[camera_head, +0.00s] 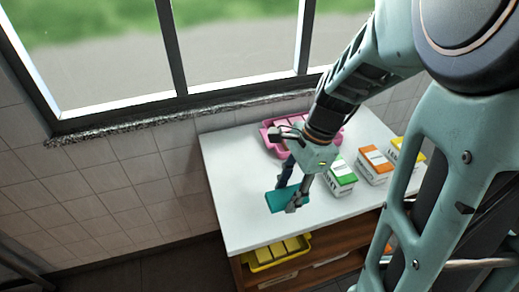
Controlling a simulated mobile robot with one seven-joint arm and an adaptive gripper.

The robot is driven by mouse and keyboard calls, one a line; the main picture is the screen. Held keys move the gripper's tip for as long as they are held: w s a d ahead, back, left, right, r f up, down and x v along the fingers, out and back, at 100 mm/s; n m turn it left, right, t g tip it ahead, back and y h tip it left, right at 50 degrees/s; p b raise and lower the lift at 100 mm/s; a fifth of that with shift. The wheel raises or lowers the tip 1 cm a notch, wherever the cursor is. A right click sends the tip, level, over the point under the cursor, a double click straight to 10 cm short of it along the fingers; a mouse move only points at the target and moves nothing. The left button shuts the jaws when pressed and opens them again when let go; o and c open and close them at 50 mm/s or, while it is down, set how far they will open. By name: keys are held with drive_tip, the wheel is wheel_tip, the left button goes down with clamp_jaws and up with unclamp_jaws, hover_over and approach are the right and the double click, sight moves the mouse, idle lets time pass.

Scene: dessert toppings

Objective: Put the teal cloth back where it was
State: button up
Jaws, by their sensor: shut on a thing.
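The teal cloth (283,200) looks like a flat teal rectangle. It is over the front left part of the white counter top (236,190). My gripper (294,196) reaches down from the upper right and is shut on the cloth near its right side. I cannot tell whether the cloth touches the counter or is held just above it.
A pink tray (270,138) with pale blocks stands at the back, partly behind my arm. Green (341,176), orange (374,165) and yellow (405,151) boxes stand to the right. A yellow tray (276,254) sits on the shelf below. The counter's left side is clear.

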hover_over(259, 215)
drive_tip(key=d, duration=0.2)
drive_tip(key=x, duration=0.4)
drive_tip(key=d+x, duration=0.1)
drive_tip(key=shift+w+f, duration=0.15)
drive_tip(key=shift+f, duration=0.4)
drive_tip(key=shift+w+b+x, duration=0.1)
drive_tip(key=shift+b+x, duration=0.15)
drive_tip(key=shift+x, duration=0.65)
drive_tip(key=shift+w+b+x, duration=0.15)
drive_tip(key=shift+b+x, duration=0.1)
drive_tip(key=shift+x, duration=0.65)
drive_tip(key=shift+d+f, duration=0.15)
drive_tip(key=shift+f, duration=0.15)
drive_tip(key=o, duration=1.1)
drive_tip(key=p+v, duration=0.1)
drive_tip(key=v, duration=1.1)
drive_tip(key=shift+r, duration=0.25)
